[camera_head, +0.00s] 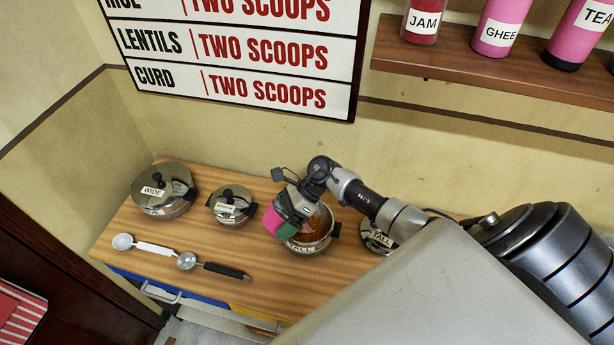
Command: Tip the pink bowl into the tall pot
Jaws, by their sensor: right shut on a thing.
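The tall pot (318,245) stands open on the wooden counter, with a label on its front and reddish-brown contents inside. The pink bowl (272,221) is at the pot's left rim, steeply tilted, with a green part beside it; whether it touches the rim I cannot tell. My right gripper (300,201) is above the pot and shut on the pink bowl. The gripper hides part of the bowl and of the pot's opening. Whether anything is left in the bowl I cannot see. My left gripper is not in view.
A lid labelled tall (378,239) lies right of the pot. A small lidded pot (231,206) and a wide lidded pot (163,190) stand to the left. A white spoon (150,247) and a black-handled ladle (222,269) lie in front. A shelf (480,75) with jars is above right.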

